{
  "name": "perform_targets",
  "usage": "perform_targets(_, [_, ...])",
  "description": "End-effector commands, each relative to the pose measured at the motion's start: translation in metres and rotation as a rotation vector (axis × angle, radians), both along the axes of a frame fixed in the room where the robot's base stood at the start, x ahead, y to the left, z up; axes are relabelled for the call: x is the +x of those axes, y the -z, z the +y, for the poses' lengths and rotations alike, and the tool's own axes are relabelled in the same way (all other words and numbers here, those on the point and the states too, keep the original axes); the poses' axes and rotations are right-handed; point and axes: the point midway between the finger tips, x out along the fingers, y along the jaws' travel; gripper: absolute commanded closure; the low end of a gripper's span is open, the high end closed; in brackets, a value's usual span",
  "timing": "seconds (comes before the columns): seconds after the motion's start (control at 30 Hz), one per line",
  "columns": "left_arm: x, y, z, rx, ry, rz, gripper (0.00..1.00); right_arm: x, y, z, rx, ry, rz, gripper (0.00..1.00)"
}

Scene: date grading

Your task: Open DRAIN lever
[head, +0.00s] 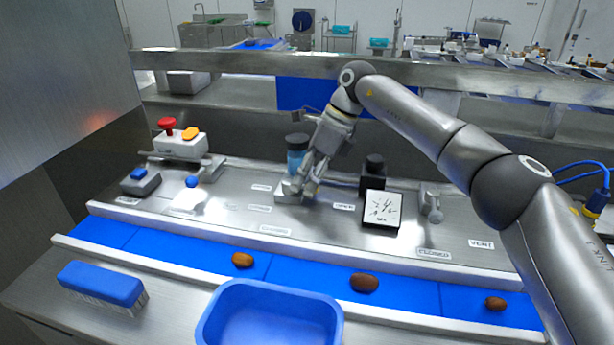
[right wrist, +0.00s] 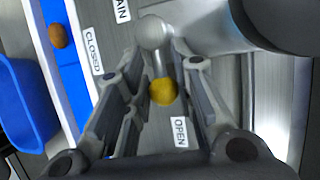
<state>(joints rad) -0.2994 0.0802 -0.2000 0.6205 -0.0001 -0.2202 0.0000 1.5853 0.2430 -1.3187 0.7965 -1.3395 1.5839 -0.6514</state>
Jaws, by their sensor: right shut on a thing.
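The DRAIN lever shows in the right wrist view as a round silver hub (right wrist: 152,32) with a short shaft and a yellow knob (right wrist: 163,92). The knob lies near the OPEN label (right wrist: 180,132) and away from the CLOSED label (right wrist: 93,50). A partly cut-off DRAIN label (right wrist: 122,10) is beside the hub. My right gripper (right wrist: 150,88) has its fingers on both sides of the shaft and knob, shut on the lever. In the head view my right gripper (head: 303,192) reaches down to the panel and mostly hides the lever. My left gripper is not in view.
A gauge (head: 383,208) and a VENT lever (head: 432,203) stand to the right. A blue-knobbed lever (head: 191,181) and a red button (head: 167,123) are left. Dates lie on the blue belt (head: 310,278) in front.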

Motion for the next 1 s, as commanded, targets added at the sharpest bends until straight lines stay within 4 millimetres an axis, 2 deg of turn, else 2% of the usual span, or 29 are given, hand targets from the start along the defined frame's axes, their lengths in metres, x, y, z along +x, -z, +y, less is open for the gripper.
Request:
perform_targets(0.3, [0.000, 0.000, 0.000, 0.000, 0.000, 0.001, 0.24, 0.001, -0.002, -0.001, 0.000, 0.000, -0.006, 1.00])
perform_targets(0.33, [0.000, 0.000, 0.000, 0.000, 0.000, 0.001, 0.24, 0.001, -0.002, -0.001, 0.000, 0.000, -0.006, 0.74])
perform_targets(0.47, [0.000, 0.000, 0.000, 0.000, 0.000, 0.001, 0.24, 0.001, -0.002, -0.001, 0.001, 0.001, -0.004, 0.57])
perform_targets(0.8, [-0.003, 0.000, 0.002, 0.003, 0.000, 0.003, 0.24, 0.001, -0.003, -0.001, 0.000, 0.000, -0.003, 0.57])
perform_targets(1.0, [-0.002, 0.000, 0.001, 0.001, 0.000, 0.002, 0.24, 0.003, -0.026, -0.012, 0.001, 0.002, -0.006, 0.57])
